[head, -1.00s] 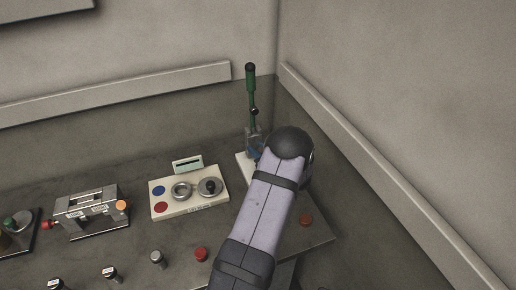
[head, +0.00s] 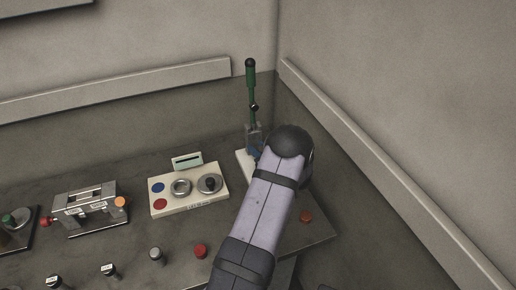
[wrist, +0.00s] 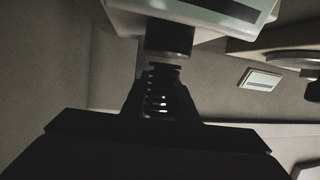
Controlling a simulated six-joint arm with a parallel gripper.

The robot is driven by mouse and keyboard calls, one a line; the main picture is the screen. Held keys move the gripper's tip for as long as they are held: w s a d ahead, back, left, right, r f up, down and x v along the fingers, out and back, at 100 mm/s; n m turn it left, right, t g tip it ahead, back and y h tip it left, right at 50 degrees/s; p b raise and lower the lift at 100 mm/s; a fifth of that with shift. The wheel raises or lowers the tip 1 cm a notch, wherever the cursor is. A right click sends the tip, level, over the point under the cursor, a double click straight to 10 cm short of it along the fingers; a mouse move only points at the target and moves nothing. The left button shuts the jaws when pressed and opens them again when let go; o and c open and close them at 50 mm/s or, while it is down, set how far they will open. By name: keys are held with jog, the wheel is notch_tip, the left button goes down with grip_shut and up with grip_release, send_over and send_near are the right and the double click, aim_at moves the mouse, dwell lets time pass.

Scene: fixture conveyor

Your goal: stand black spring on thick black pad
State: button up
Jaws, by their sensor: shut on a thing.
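The black spring (wrist: 158,80) shows in the wrist view as a dark coil with bright glints, standing roughly in line with my gripper. My gripper (wrist: 160,104) is shut on it, with dark fingers on both sides. A short dark cylinder (wrist: 169,38) is right beyond the spring's far end, under a pale block. I cannot tell whether this cylinder is the thick black pad, or whether the spring touches it. In the head view my arm hides the gripper and spring. The thick black pad is not clearly visible there.
A green-handled lever press (head: 251,95) stands beside my arm's end on a pale base (head: 242,163). Left of it are a cream panel (head: 180,207) with knobs and buttons, and a metal fixture (head: 88,208). Several small knobs line the front. A wall closes the right.

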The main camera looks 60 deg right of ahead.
jog(key=shift+f+b, duration=0.3)
jog(key=shift+f, duration=0.15)
jog(key=o, duration=1.1)
jog(key=shift+s, duration=0.15)
jog(key=b+v, duration=0.2)
jog(key=v, duration=0.4)
jog(key=shift+s+a+r, duration=0.15)
jog(key=shift+s+a, duration=0.15)
jog(key=shift+s, duration=0.1)
jog(key=shift+r, duration=0.15)
